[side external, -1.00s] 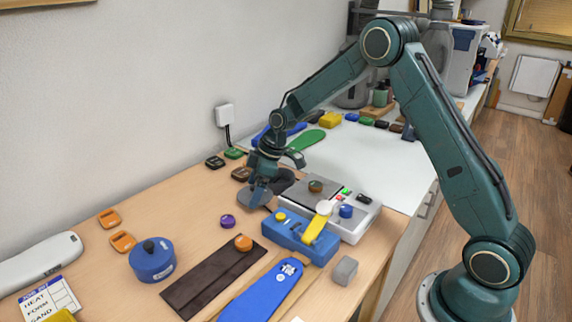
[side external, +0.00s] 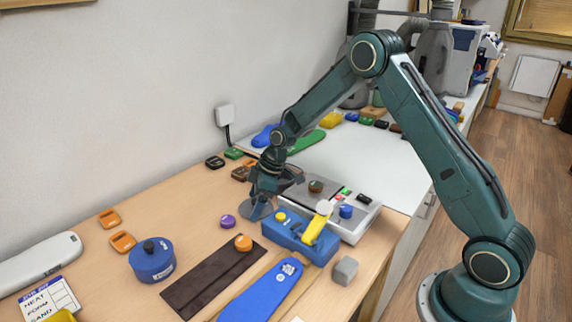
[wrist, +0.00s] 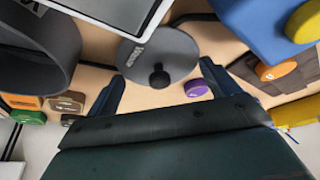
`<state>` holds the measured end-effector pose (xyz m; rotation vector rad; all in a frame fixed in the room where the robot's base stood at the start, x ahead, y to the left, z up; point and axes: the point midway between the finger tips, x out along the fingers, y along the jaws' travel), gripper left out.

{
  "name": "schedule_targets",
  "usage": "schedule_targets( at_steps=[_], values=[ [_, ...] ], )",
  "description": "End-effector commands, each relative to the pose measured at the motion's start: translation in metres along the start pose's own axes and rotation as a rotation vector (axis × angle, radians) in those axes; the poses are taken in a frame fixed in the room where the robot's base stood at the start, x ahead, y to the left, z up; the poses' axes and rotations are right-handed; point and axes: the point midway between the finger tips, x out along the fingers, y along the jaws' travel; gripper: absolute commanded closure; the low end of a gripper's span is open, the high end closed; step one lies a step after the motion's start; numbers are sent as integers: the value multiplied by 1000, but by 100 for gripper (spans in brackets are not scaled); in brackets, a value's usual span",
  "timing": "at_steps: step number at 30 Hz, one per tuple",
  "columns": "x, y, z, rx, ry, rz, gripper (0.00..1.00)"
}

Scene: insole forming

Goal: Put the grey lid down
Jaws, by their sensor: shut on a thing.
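The grey lid (side external: 258,211) is a round disc at my gripper, low over the wooden table, left of the blue box. In the wrist view the lid (wrist: 165,42) shows its face with a black knob, beyond and between the two fingers. My gripper (side external: 264,195) is shut on the lid, though the exact contact is hard to see; the fingers (wrist: 162,85) also show in the wrist view. I cannot tell whether the lid touches the table. A dark grey round pot (wrist: 38,45) stands beside it, mostly hidden behind my gripper in the side view.
A purple knob (side external: 228,221) lies close left of the lid. The blue box (side external: 297,237) and the white device (side external: 358,222) stand to the right. A brown strip (side external: 205,283) with an orange knob and a blue lidded pot (side external: 152,262) are in front.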

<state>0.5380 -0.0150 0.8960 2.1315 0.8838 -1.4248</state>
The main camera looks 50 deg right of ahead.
Motion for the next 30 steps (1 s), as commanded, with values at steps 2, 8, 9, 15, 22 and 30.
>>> schedule_targets(
  at_steps=[2,8,9,15,22,30],
  values=[
    [0,0,0,0,0,0,2],
    [0,0,0,0,0,0,0],
    [0,0,0,0,0,0,0],
    [-5,0,-1,1,0,1,0],
    [-26,1,-1,1,1,3,0],
    [-67,1,-1,1,2,3,0]
  ],
)
